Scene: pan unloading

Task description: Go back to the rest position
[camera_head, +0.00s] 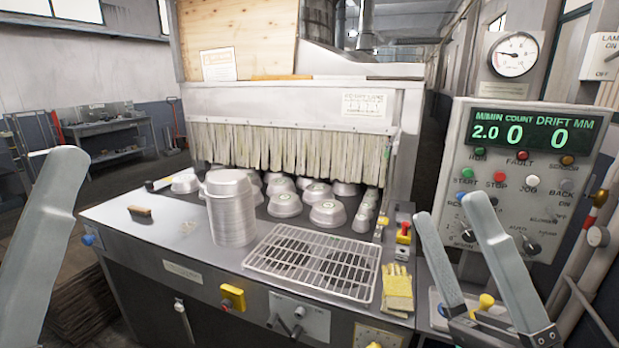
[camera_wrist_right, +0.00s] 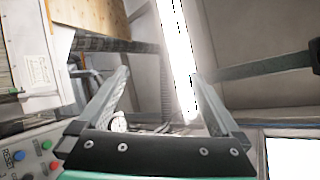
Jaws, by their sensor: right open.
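My right gripper (camera_head: 450,206) is raised in front of the control panel, its two fingers apart and nothing between them. It also shows open and empty in the right wrist view (camera_wrist_right: 159,74). One finger of my left gripper (camera_head: 50,235) shows at the left edge of the head view; the other finger is out of sight. A stack of silver pans (camera_head: 232,220) stands on the metal table (camera_head: 130,232), apart from both grippers. Several upturned pans (camera_head: 285,203) sit behind it, before the strip curtain (camera_head: 290,148).
A wire rack (camera_head: 312,262) lies on the table right of the stack. Yellow gloves (camera_head: 398,285) lie at its right, and a brush (camera_head: 140,211) is at the left. The control panel (camera_head: 525,180) with a gauge (camera_head: 514,55) above stands close behind my right gripper.

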